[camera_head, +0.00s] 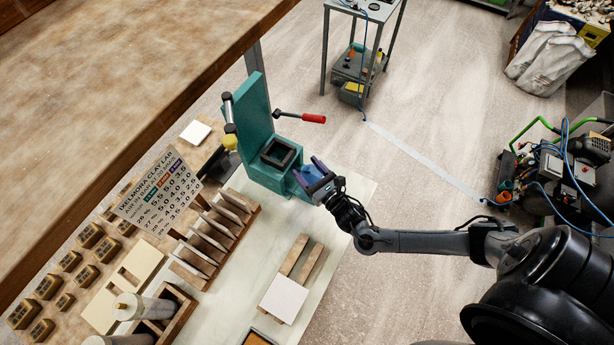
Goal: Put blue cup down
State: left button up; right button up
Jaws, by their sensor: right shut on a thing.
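My right gripper (321,187) reaches in from the right and is shut on the blue cup (311,174). The cup is small in the picture and partly covered by the gripper, so its full outline and tilt are hard to tell. Gripper and cup are at the right side of the teal press (259,130), near the table's far right corner. I cannot tell whether the cup touches the press or the table. My left gripper is not in view.
The press has a dark square frame (278,153) and a red-handled lever (312,118). A wooden rack of upright plates (214,232) and a printed sign (158,193) stand left. A white tile (284,299) lies on wooden strips (303,258). Pale table (340,195) is bare between.

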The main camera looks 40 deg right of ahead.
aim_at(306, 176)
jog(key=shift+w+a+f, duration=0.1)
jog(key=shift+w+f, duration=0.05)
jog(key=shift+f, duration=1.95)
jog(key=shift+b, duration=0.3)
jog(key=shift+f, duration=0.15)
jog(key=o, duration=1)
